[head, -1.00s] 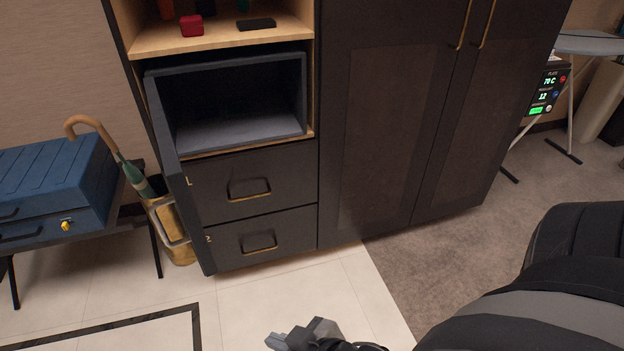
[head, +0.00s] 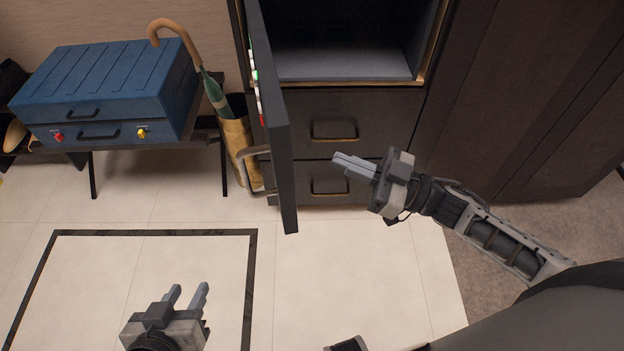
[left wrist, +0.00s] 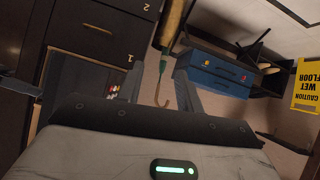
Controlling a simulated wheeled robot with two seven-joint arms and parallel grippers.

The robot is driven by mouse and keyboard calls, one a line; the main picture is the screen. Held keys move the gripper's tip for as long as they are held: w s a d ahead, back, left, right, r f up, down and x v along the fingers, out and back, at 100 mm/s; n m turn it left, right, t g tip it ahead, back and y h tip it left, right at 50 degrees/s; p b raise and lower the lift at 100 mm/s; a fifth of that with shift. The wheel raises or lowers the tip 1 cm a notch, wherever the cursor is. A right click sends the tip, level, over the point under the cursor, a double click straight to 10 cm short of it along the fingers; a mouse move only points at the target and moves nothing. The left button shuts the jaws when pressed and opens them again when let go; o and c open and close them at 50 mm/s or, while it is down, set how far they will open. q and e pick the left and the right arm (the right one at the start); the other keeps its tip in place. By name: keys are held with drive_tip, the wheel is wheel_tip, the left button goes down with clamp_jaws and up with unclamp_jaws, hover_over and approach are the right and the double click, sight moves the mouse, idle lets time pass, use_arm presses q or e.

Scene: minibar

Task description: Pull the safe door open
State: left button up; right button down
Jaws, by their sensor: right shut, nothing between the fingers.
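The safe door (head: 278,135) stands swung open at the left side of the safe and is seen nearly edge-on, with small coloured buttons on its left face. The dark safe interior (head: 345,62) is open to view and looks empty where visible. My right gripper (head: 345,163) is shut and empty, to the right of the door and in front of the drawers, apart from the door. My left gripper (head: 187,292) is open and empty over the floor, below and left of the door. In the left wrist view its fingers (left wrist: 160,85) are apart with nothing between them.
Two drawers with handles, an upper (head: 333,130) and a lower (head: 328,180), sit below the safe. An umbrella (head: 213,92) in a tan holder (head: 238,150) stands just left of the door. A blue case (head: 110,85) rests on a bench. The tiled floor in front is clear.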

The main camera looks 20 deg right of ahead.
drive_tip(key=s+d+n+g+y, duration=0.25)
drive_tip(key=d+n+g, duration=0.35)
drive_tip(key=g, duration=0.4)
use_arm(q)
drive_tip(key=shift+w+a+r+p, duration=0.1)
drive_tip(key=shift+w+r+p, duration=0.15)
drive_tip(key=shift+r+p, duration=0.4)
use_arm(e)
drive_tip(key=a+r, duration=0.1)
drive_tip(key=a, duration=1.2)
drive_tip(key=shift+w+g+h, duration=0.3)
drive_tip(key=shift+h, duration=0.05)
use_arm(q)
drive_tip(key=shift+f, duration=0.25)
